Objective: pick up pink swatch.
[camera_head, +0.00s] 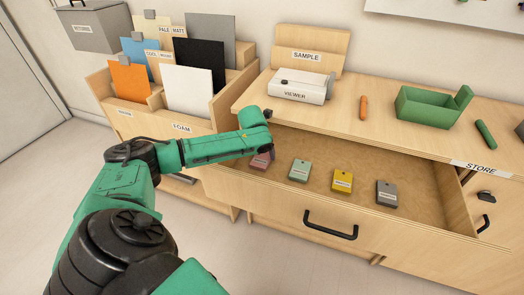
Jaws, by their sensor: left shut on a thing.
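The pink swatch (261,162) lies at the left end of the open drawer (345,207), partly hidden by my left arm. My left gripper (266,150) reaches down over it at the drawer's left side and is shut on it. The fingers are mostly hidden behind the wrist. A green swatch (299,171), a yellow swatch (342,180) and a grey swatch (386,193) lie in a row to its right in the drawer. My right gripper is not in view.
The counter above holds a white viewer box (300,87), an orange cylinder (363,107), a green open box (430,104) and a green cylinder (486,134). A rack of coloured sheets (194,91) stands at the left. The drawer's front wall has a black handle (330,228).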

